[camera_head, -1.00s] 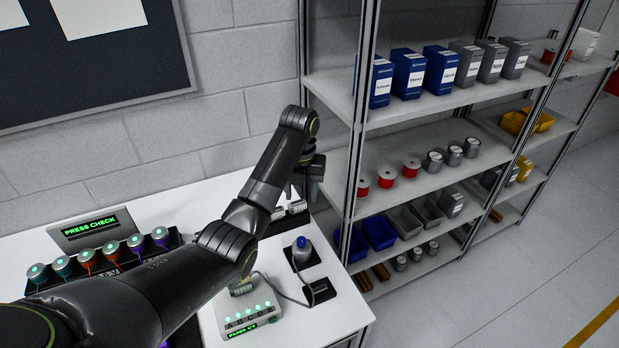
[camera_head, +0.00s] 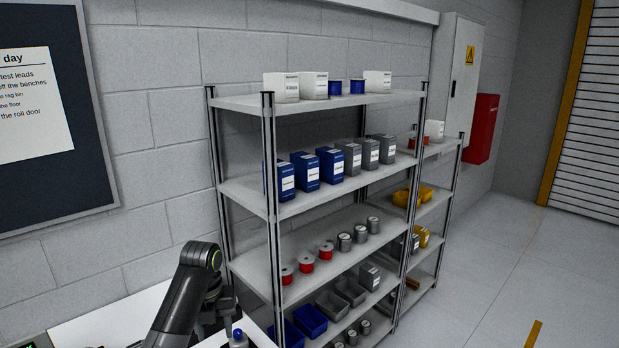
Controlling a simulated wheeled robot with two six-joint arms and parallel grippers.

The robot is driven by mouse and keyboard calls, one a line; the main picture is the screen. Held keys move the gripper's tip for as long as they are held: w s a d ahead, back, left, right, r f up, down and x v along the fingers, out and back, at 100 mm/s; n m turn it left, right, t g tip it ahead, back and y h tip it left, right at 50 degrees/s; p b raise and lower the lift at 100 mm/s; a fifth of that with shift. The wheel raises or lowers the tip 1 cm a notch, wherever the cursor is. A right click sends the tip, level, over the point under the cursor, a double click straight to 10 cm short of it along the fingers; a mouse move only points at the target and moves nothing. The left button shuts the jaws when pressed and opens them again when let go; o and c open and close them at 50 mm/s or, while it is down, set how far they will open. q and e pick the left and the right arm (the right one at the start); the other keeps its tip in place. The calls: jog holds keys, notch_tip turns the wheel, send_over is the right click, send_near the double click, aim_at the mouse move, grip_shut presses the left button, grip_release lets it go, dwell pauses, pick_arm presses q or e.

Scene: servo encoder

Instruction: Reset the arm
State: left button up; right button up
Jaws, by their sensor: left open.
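My left arm comes in at the bottom left, a dark link with a green ring at its bent joint. My left gripper (camera_head: 224,310) hangs beside that link, over the white bench (camera_head: 92,322); it is open, though small and partly hidden by the arm. No object shows between its fingers. A blue-capped piece (camera_head: 238,337) shows at the bottom edge, just below the gripper and cut off by the frame. My right gripper is not in view.
A metal shelf rack (camera_head: 245,190) stands right of the arm, close to the gripper, with boxes, red spools (camera_head: 306,262), cans and blue bins (camera_head: 310,321). A notice board (camera_head: 95,165) hangs at left. A red wall box (camera_head: 482,128) is farther back. The floor (camera_head: 480,265) at right is clear.

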pick_arm(q)
jog(key=s+a+f+n+t, duration=0.1)
jog(key=s+a+f+n, duration=0.2)
jog(key=s+f+n, duration=0.5)
jog(key=s+a+f+n+t, duration=0.1)
jog(key=s+a+f+n, duration=0.2)
jog(key=s+f+n, duration=0.5)
jog(key=s+a+r+n+t+y, duration=0.1)
jog(key=s+a+r+n, duration=0.15)
jog(key=s+n, duration=0.8)
jog(key=s+a+r+n+t+y, duration=0.1)
jog(key=s+r+n, duration=0.2)
jog(key=s+n, duration=0.8)
notch_tip(320, 180, down, 32)
jog(key=s+a+f+m+g+b, duration=0.1)
jog(key=s+m+g+b, duration=0.15)
jog(key=b, duration=0.55)
jog(key=s+f+b, duration=0.3)
jog(key=s+f, duration=0.4)
jog(key=f, duration=0.4)
jog(key=s+d+f+h+b, duration=0.1)
jog(key=s+f+b, duration=0.2)
jog(key=s+f, duration=0.5)
notch_tip(320, 180, down, 3)
jog(key=shift+d+m, duration=0.15)
jog(key=shift+m, duration=0.15)
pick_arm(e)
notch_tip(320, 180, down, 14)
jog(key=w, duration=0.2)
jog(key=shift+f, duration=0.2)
